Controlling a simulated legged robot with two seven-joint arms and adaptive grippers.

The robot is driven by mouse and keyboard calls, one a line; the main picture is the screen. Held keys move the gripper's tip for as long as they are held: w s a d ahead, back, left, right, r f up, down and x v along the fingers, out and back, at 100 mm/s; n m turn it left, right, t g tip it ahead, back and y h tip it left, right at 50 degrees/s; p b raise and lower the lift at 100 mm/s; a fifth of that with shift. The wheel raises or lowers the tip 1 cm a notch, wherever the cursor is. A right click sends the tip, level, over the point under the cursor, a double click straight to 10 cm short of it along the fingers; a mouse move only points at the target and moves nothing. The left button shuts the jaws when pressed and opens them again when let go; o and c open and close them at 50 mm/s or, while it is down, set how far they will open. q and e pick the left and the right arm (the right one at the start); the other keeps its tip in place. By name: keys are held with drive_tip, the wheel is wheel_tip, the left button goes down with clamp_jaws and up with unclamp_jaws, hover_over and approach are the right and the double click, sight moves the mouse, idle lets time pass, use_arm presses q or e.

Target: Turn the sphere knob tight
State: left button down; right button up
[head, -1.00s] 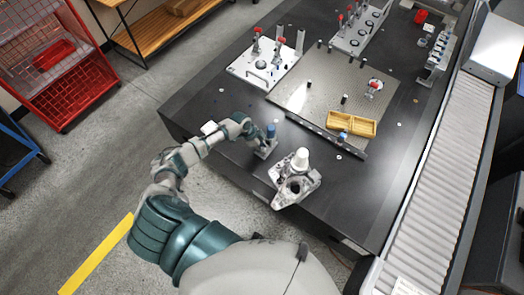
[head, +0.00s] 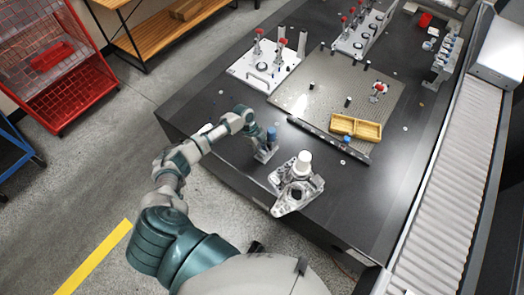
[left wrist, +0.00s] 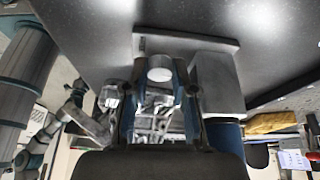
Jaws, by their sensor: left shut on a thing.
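A small grey fixture (head: 265,154) with a blue top part (head: 271,134) stands near the table's left front edge in the head view. My left gripper (head: 254,136) is at this fixture, on its left side. In the left wrist view the two fingers of my left gripper (left wrist: 158,100) are on either side of a pale, round-ended piece (left wrist: 160,68), which looks like the sphere knob, and are shut on it. The fixture's grey block (left wrist: 218,84) and blue part (left wrist: 228,134) are just right of the fingers. The knob's thread is hidden. My right gripper is not in view.
A metal casting (head: 292,196) with a white cylinder (head: 303,162) stands right of the fixture. A dark rail (head: 326,140) and a yellow tray (head: 356,128) lie beyond it. A roller conveyor (head: 452,175) runs along the right. Dark table surface is bare around the fixture.

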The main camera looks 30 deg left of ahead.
use_arm(q)
drive_tip(key=c, duration=0.9)
unclamp_jaws()
drive_tip(key=shift+c, duration=0.2)
drive_tip(key=shift+w+r, duration=0.1)
